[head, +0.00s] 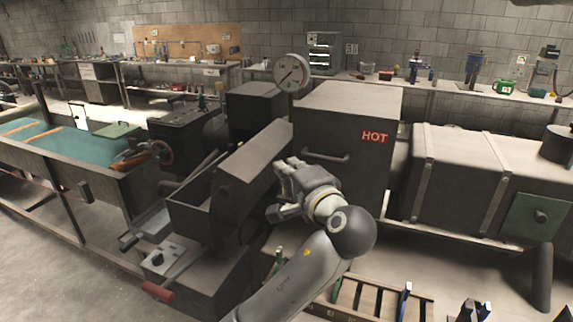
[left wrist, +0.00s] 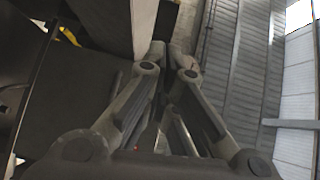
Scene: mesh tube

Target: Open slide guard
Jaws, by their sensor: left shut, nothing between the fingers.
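A dark sloped cover (head: 245,160) runs from the dark box marked HOT (head: 345,120) down toward a trough at the left; I cannot tell for sure which part is the slide guard. A bar handle (head: 325,157) is on the box's front. My left gripper (head: 281,190) is in front of the machine, right of the sloped cover and below the handle. It is shut and empty. In the left wrist view its fingertips (left wrist: 170,50) are close together beside a pale edge (left wrist: 144,25); contact cannot be told. My right gripper is not in view.
A red-handled lever (head: 158,290) sticks out at the lower left. A gauge (head: 291,73) stands above the machine. A large horizontal casing (head: 460,180) fills the right. A rack with tools (head: 375,298) is low in front. A teal-topped table (head: 60,145) stands left.

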